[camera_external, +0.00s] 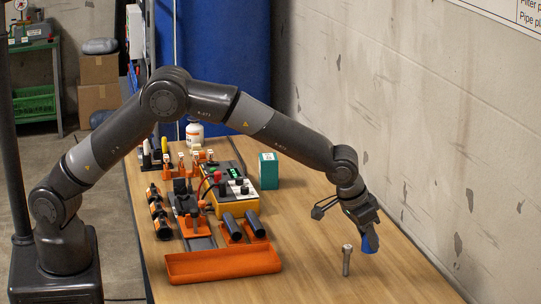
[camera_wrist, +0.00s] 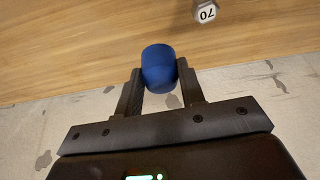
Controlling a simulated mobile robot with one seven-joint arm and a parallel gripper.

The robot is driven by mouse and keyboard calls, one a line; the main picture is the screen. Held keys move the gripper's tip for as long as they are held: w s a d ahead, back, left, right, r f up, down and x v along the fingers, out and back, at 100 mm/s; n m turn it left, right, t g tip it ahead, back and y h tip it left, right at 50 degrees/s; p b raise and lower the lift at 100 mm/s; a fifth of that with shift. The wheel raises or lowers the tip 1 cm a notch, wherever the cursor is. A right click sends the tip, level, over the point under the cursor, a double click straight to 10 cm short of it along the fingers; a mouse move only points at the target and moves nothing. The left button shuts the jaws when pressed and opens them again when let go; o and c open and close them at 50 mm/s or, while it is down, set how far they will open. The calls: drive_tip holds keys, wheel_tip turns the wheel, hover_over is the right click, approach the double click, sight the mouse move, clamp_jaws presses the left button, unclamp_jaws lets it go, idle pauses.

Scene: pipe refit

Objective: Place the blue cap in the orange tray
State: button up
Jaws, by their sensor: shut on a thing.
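The blue cap (camera_external: 370,243) is held in my gripper (camera_external: 365,229) above the right part of the table. In the wrist view the blue cap (camera_wrist: 158,68) sits between the two dark fingers of my gripper (camera_wrist: 160,84), which touch it on both sides. The orange tray (camera_external: 223,264) lies on the table at the front left, well to the left of my gripper. The part of the tray's inside that shows looks empty.
Behind the tray are black cylinders (camera_external: 231,227), a yellow device (camera_external: 236,197) and a teal box (camera_external: 268,170). A wall (camera_external: 430,120) borders the table's right side.

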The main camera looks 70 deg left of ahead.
drive_tip(key=s+a+n+g+y, duration=0.3)
drive_tip(key=s+n, duration=0.7)
drive_tip(key=s, duration=0.9)
drive_tip(key=s+a+n+g+y, duration=0.1)
drive_tip(key=s+a+n+g, duration=0.3)
drive_tip(key=s+n, duration=1.05)
drive_tip(key=m+t, duration=0.1)
drive_tip(key=m, duration=0.3)
approach(220, 266)
drive_tip(key=shift+s+a+f, duration=0.1)
drive_tip(key=shift+s+a, duration=0.5)
drive_tip(key=shift+a, duration=0.05)
drive_tip(key=shift+w+a+f, duration=0.25)
drive_tip(key=shift+a+f, duration=0.05)
drive_tip(key=shift+f, duration=1.95)
drive_tip(key=shift+f, duration=0.1)
drive_tip(key=o, duration=0.9)
drive_tip(key=shift+o, duration=0.2)
